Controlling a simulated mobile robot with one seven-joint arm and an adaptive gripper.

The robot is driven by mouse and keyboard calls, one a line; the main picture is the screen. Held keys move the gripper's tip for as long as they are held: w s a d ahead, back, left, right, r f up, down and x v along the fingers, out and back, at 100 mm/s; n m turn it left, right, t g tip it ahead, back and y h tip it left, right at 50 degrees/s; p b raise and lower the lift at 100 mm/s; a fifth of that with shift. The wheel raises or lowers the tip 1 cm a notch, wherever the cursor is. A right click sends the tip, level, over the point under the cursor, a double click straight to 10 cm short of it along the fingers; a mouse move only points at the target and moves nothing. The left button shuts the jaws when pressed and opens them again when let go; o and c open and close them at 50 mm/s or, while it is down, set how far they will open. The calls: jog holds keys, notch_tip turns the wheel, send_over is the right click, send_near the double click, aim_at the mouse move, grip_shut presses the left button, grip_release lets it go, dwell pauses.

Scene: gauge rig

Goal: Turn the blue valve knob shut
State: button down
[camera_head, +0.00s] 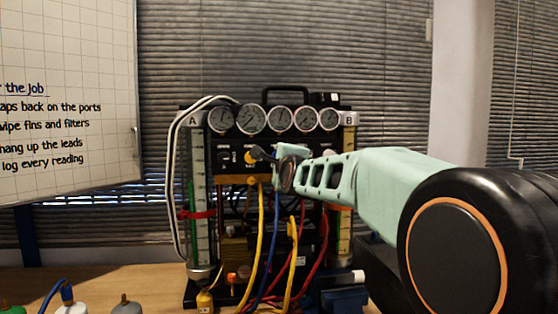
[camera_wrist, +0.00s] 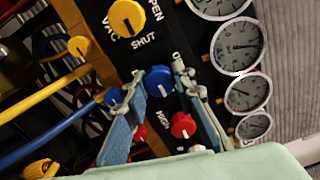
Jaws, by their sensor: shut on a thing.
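The blue valve knob (camera_wrist: 159,82) shows in the wrist view on the black panel, between my two fingers. A small white mark shows on its face. My gripper (camera_wrist: 160,76) is shut on this knob, one finger on either side. In the head view my gripper (camera_head: 280,163) reaches the panel from the right and hides the blue knob there. The lettering around the blue knob is mostly covered by my fingers.
A yellow knob (camera_wrist: 127,18) with OPEN and SHUT lettering and a red knob (camera_wrist: 183,125) flank the blue one. Several gauges (camera_head: 280,119) line the top. Yellow, blue and red hoses (camera_head: 260,240) hang below. Glass column A (camera_head: 198,190) stands left.

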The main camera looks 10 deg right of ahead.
jog(key=c, duration=1.6)
grip_release()
jog(key=s, duration=0.7)
jog(key=shift+s, duration=0.25)
